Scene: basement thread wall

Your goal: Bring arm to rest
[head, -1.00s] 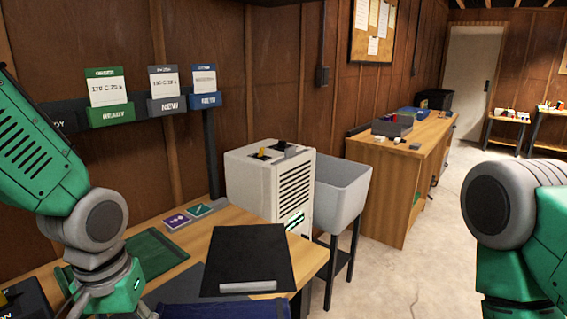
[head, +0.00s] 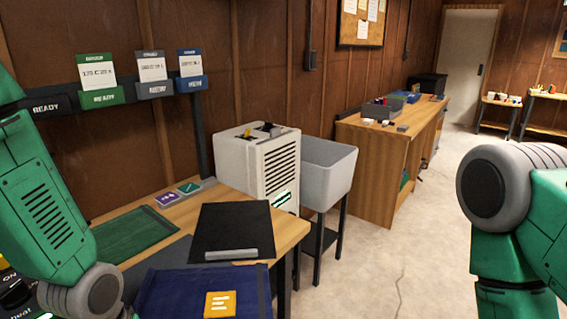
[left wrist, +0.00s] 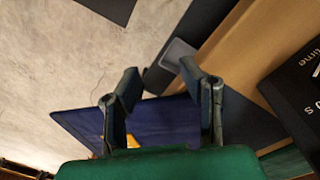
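My left arm comes in from the left in the head view, over the near left end of the wooden table (head: 285,232). Its gripper is below the frame there. In the left wrist view my left gripper (left wrist: 160,82) is open, with its two fingers apart and nothing between the tips. Beyond and below the fingers lies a dark blue mat (left wrist: 165,122), which also shows in the head view (head: 165,290). My right arm stands at the right edge of the head view, over the floor. Its gripper is out of view.
A yellow card (head: 220,304) lies on the blue mat. A black clipboard-like board (head: 230,228) and a green mat (head: 125,235) lie on the table. A white vented machine (head: 255,165) and a grey tub (head: 325,170) stand beyond. The floor (head: 400,240) to the right is clear.

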